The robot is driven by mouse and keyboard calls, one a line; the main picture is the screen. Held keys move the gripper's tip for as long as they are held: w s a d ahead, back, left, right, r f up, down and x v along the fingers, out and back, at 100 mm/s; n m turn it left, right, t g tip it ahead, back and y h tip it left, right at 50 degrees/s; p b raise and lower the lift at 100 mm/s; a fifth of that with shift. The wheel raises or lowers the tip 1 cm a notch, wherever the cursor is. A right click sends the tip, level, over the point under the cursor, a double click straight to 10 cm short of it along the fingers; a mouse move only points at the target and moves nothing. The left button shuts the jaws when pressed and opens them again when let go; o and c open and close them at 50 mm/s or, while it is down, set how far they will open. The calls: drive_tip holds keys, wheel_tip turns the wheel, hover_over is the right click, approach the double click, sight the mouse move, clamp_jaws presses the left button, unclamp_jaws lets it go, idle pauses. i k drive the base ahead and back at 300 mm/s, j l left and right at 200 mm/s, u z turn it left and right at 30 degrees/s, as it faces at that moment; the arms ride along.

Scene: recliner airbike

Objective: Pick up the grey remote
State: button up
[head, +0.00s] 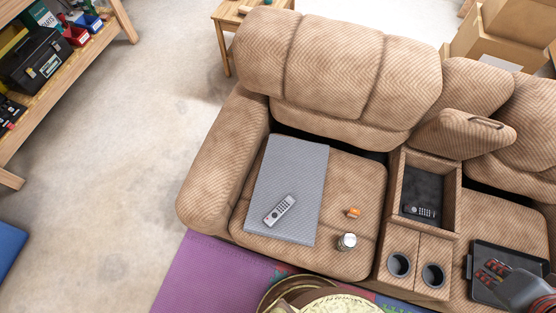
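The grey remote (279,210) lies at a slant, buttons up, on a flat grey textured panel (290,165) on the left recliner seat. A second, dark remote (420,212) lies in the open console bin between the seats. My gripper (487,272) is at the lower right, over a black tray (482,248), well to the right of the grey remote. Its two red-marked fingers look apart, with nothing seen between them. My gripper hides part of the tray.
An orange item (353,213) and a small jar (347,242) stand right of the panel. The console (452,200) with raised lid and two cup holders (398,265) lies between gripper and remote. A round patterned object (325,303) is at the front. Open floor (120,150) is left.

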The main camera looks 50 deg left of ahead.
sight(281, 208)
drive_tip(key=u, duration=2.15)
drive_tip(key=k+l+z, duration=0.2)
drive_tip(key=k, duration=0.45)
drive_tip(key=j+z, duration=0.1)
drive_tip(key=z, duration=0.4)
drive_tip(key=j+z, duration=0.1)
drive_tip(key=z, duration=0.4)
drive_tip(key=j+z, duration=0.1)
drive_tip(key=z, duration=0.4)
drive_tip(key=j+z, duration=0.1)
drive_tip(key=z, duration=0.35)
drive_tip(key=k+j, duration=0.15)
drive_tip(key=j, duration=0.4)
drive_tip(key=k+j, duration=0.1)
drive_tip(key=j, duration=0.45)
drive_tip(key=k+j+z, duration=0.1)
drive_tip(key=j, duration=0.45)
drive_tip(key=k+j, duration=0.2)
drive_tip(key=j, duration=0.35)
drive_tip(key=k+j, duration=0.15)
drive_tip(key=j, duration=0.35)
drive_tip(key=k+j+z, duration=0.1)
drive_tip(key=j, duration=0.45)
drive_tip(key=k+j, duration=0.25)
drive_tip(key=j, duration=0.3)
drive_tip(key=k+j, duration=0.15)
drive_tip(key=j, duration=0.35)
